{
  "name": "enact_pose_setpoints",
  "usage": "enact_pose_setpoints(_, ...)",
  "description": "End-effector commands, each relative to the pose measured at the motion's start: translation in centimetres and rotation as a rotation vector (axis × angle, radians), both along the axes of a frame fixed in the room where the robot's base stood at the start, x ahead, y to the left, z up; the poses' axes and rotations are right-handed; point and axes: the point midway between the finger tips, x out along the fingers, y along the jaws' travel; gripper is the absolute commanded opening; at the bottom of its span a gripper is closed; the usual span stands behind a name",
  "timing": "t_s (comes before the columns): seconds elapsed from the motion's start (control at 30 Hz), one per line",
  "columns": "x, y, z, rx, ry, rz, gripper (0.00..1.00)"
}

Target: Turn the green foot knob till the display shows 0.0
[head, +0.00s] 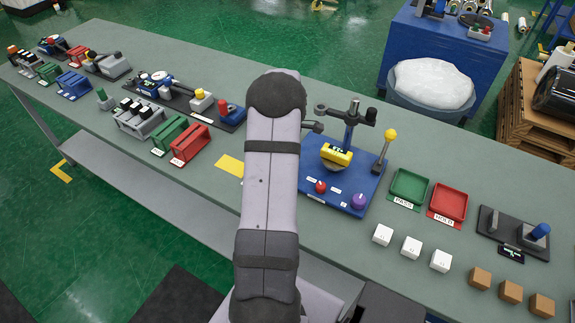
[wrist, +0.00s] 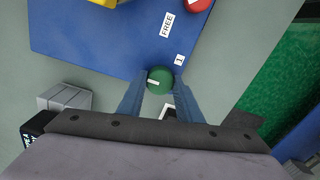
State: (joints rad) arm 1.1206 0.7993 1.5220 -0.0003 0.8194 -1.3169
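The green foot knob (wrist: 160,80) shows in the wrist view as a round top with a white mark, at the edge of the blue base plate (wrist: 100,40). My gripper (wrist: 160,84) has its two fingers apart, one on each side of the knob, with what look like narrow gaps. Firm contact cannot be made out. In the head view my arm hides the gripper and the green knob. The blue plate (head: 375,178) there carries a yellow block (head: 336,155) with a small dark window, perhaps the display; its reading is too small to read.
A red knob (head: 320,187), a purple knob (head: 358,201) and a yellow-topped lever (head: 384,150) stand on the plate. Green (head: 408,187) and red (head: 448,203) trays lie to its right, with white cubes in front. A grey box (wrist: 65,98) is left of the fingers.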

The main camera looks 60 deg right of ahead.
Motion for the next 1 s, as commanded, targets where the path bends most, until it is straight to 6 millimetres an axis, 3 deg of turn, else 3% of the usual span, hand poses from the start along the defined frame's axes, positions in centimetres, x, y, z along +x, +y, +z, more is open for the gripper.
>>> enact_pose_setpoints(0.47,0.0,0.03,0.02,0.002,0.0,-0.083,0.1)
enact_pose_setpoints(1.0,0.03,-0.03,0.02,0.001,0.0,-0.531,0.1)
